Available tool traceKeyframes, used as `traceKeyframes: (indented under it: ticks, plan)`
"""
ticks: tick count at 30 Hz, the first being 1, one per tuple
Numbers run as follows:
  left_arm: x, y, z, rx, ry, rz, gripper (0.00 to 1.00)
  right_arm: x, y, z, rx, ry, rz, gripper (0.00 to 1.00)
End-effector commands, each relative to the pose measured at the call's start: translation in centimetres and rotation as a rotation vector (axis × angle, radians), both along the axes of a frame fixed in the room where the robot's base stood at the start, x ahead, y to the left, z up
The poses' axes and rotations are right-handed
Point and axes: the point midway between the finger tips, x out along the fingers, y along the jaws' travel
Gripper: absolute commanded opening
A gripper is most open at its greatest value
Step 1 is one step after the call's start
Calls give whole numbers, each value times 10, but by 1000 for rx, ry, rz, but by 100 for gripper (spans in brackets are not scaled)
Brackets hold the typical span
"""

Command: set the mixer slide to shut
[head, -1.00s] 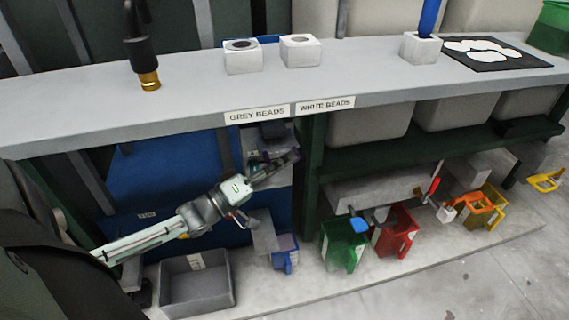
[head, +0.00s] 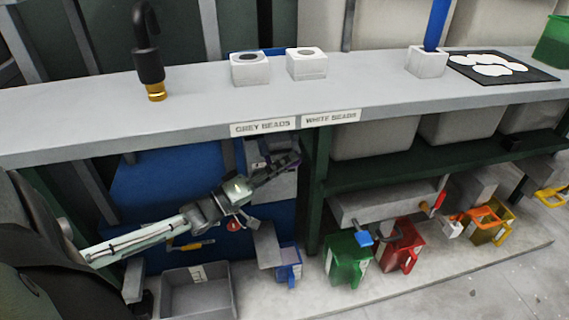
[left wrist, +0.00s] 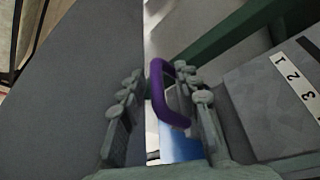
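A purple loop handle (left wrist: 163,95), which looks like the grip of the mixer slide, stands between the fingers of my left gripper (left wrist: 160,105) in the left wrist view. The fingers are apart, one on each side of it; the right finger is very close to the handle, and I cannot tell if they touch. In the head view my left gripper (head: 288,166) reaches under the bench in front of a grey-white unit (head: 285,186). The slide itself is mostly hidden there. My right gripper does not show.
A dark green post (head: 316,190) stands just right of my left gripper. The bench top (head: 200,110) lies above it. Below are a grey bin (head: 198,292), a blue jug (head: 289,265), a green jug (head: 347,260) and a red jug (head: 401,245). A numbered strip (left wrist: 297,76) shows in the wrist view.

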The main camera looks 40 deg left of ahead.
Motion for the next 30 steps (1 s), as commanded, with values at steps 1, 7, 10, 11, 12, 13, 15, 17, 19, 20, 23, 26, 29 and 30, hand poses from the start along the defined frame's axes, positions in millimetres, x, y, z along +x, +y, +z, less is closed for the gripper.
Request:
traceKeyframes:
  ticks: [1, 7, 10, 11, 12, 13, 15, 17, 19, 20, 23, 26, 29, 30]
  plan:
    - [-2, 1, -1, 1, 1, 0, 32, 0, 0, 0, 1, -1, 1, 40]
    - [-29, 11, -9, 1, 7, 0, 32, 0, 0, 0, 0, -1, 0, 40]
    - [-49, 19, -14, 2, 7, 0, 32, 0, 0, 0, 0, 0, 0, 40]
    - [-55, 21, -15, 2, 8, 0, 32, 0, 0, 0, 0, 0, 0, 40]
    - [-63, 25, -16, 1, 7, 0, 32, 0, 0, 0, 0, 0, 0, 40]
    - [-69, 27, -18, 1, 6, 1, 32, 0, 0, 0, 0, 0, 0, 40]
    - [-81, 32, -20, 1, 5, 1, 32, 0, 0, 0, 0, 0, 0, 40]
    - [-89, 36, -22, 1, 5, 2, 32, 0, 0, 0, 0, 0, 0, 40]
    - [-98, 39, -24, 1, 3, 1, 32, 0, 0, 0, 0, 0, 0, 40]
    - [-100, 40, -24, 1, 2, 2, 32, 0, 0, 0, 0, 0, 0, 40]
    - [-106, 42, -25, 1, 0, 1, 32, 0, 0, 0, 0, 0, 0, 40]
    - [-108, 43, -25, 1, -1, 1, 32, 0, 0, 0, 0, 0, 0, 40]
    - [-109, 43, -25, 1, -1, 1, 32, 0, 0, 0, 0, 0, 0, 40]
    - [-108, 43, -25, 1, -1, 1, 32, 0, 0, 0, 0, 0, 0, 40]
